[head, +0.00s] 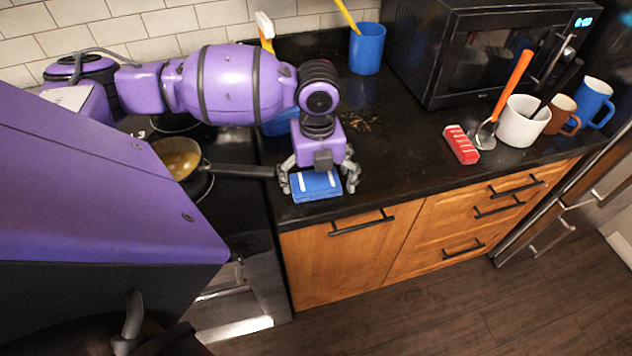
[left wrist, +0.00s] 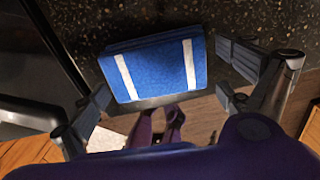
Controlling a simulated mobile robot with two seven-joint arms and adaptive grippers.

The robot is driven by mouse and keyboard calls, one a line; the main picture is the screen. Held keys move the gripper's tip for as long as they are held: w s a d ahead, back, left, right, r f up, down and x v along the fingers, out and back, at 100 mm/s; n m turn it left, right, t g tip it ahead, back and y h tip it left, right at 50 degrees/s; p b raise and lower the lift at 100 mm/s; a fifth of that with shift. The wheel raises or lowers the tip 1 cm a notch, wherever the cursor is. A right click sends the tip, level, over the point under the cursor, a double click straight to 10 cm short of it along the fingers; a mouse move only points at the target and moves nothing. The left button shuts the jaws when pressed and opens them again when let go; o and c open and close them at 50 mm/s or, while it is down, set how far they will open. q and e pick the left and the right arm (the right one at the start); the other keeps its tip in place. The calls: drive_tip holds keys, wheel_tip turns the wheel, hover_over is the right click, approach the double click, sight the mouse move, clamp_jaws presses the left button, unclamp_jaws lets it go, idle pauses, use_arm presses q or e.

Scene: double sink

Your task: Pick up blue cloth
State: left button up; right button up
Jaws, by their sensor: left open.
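The blue cloth (head: 316,186) is folded, with white stripes, and lies on the dark counter near its front edge. It also shows in the left wrist view (left wrist: 158,72), between the fingers. My left gripper (head: 319,181) is open above the cloth, with one finger on each side of it. My right gripper is in neither view.
A pan (head: 180,158) sits on the stove, its handle reaching close to my left gripper. A red-and-white sponge-like block (head: 461,144), a white mug (head: 521,122) and a microwave (head: 490,50) stand to the right. A blue cup (head: 367,48) is behind. The counter right of the cloth is clear.

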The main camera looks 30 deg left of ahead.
use_arm(q)
drive_tip(key=shift+c, duration=0.2)
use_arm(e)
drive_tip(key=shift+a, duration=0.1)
use_arm(q)
drive_tip(key=c, duration=0.8)
drive_tip(key=shift+c, duration=0.4)
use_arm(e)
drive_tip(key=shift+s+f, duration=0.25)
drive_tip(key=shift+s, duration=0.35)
use_arm(q)
drive_tip(key=shift+r, duration=0.2)
